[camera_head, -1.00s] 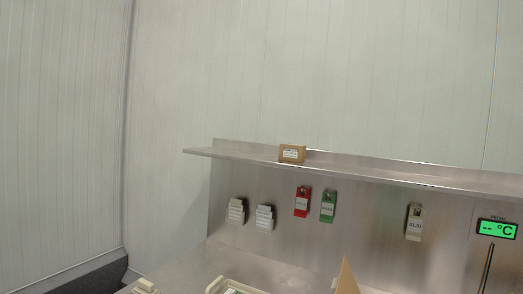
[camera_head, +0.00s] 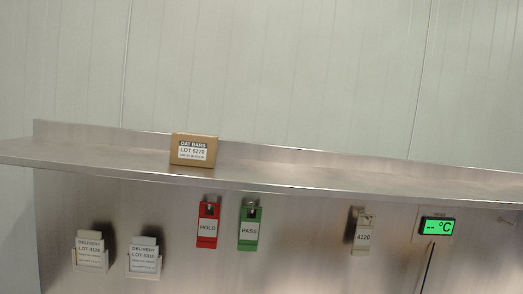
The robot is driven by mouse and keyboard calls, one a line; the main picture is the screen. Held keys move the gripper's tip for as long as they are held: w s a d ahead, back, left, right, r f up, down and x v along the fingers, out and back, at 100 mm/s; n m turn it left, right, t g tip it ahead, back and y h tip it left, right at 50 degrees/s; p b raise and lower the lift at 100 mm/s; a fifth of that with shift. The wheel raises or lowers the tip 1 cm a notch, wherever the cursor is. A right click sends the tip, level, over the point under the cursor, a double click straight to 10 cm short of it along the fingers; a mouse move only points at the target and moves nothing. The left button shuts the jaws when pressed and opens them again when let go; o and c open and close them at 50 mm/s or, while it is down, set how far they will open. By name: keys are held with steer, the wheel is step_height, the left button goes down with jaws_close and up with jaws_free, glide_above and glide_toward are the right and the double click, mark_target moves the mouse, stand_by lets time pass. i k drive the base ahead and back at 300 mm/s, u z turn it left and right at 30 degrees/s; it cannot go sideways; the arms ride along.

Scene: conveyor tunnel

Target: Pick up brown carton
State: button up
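The brown carton (camera_head: 194,150) stands upright on the metal shelf (camera_head: 300,176), left of the picture's middle. A white label on its front reads "OAT BARS LOT 6270", with a smaller line below. Nothing touches it except the shelf under it. My gripper does not show in this view.
Below the shelf hang a red HOLD tag (camera_head: 207,226), a green PASS tag (camera_head: 249,228) and a pale 4120 tag (camera_head: 363,236). Two delivery card holders (camera_head: 90,252) are at lower left. A green-lit °C display (camera_head: 437,227) is at right. The shelf right of the carton is clear.

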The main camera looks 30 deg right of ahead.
mark_target(187, 149)
steer(key=z, duration=0.55)
steer(key=i, duration=1)
steer(key=z, duration=0.65)
steer(key=k, duration=0.75)
steer(key=z, duration=0.2)
steer(key=i, duration=0.85)
steer(key=u, duration=0.1)
